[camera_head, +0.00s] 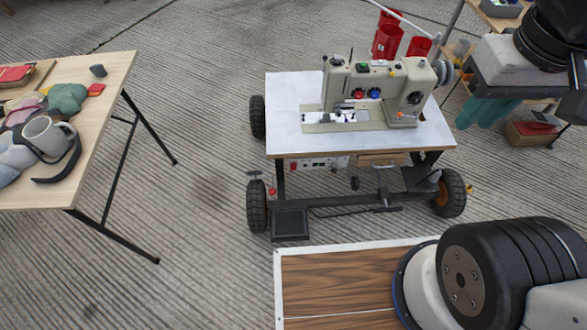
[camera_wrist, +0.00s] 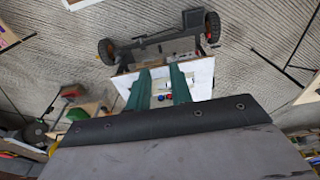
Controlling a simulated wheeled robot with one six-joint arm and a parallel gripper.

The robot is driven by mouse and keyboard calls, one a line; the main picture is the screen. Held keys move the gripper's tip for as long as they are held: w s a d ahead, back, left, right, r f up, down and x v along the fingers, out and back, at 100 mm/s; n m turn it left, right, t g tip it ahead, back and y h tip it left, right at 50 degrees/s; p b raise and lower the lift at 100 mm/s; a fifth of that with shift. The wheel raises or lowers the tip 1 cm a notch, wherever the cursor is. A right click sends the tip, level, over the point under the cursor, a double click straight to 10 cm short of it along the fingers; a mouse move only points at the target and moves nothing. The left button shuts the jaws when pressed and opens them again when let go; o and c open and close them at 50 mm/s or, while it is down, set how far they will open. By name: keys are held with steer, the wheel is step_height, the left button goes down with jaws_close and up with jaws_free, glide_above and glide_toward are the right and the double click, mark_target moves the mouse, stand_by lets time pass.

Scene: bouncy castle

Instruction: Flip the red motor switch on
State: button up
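A sewing machine (camera_head: 375,85) stands on a white-topped wheeled cart (camera_head: 290,100). A white control box (camera_head: 320,163) hangs under the cart's front edge, with a small red part (camera_head: 293,165) at its left end that looks like the switch; its position is too small to tell. My gripper (camera_head: 485,113) has green fingers and is right of the cart, apart from it. In the wrist view my gripper (camera_wrist: 160,68) is open, with an empty gap between the fingers, and the cart's top (camera_wrist: 203,75) lies beyond them. I cannot make out the switch there.
A wooden table (camera_head: 95,75) with a mug (camera_head: 47,137) and cloths stands at the left. A wheel (camera_head: 257,205) and pedal (camera_head: 290,224) are below the box. The floor between table and cart is clear.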

steer(key=shift+a+f, duration=0.1)
steer(key=shift+f, duration=0.1)
jaws_close()
steer(key=w+a+f+n+g, duration=0.1)
steer(key=w+f+n+g, duration=0.1)
steer(key=w+f, duration=0.55)
steer(key=w+a+f+n+g+h, duration=0.15)
steer(key=w+f, duration=0.35)
steer(key=f, duration=0.6)
steer(key=w+a+f+n+g, duration=0.1)
steer(key=w+a+f+n, duration=0.1)
steer(key=w+f, duration=0.6)
steer(key=w+a+f+n+t+y, duration=0.1)
steer(key=a+f+n+t, duration=0.2)
steer(key=f, duration=1.6)
steer(key=a+f+n+t+y, duration=0.1)
steer(key=a+f+n, duration=0.3)
steer(key=f, duration=1.5)
steer(key=w+a+n+t+y, duration=0.4)
steer(key=w+a, duration=0.1)
steer(key=w, duration=0.3)
steer(key=shift+w+a+f, duration=0.2)
steer(key=shift+w+a, duration=0.05)
steer(key=shift+a, duration=0.15)
steer(key=shift+n+t, duration=0.25)
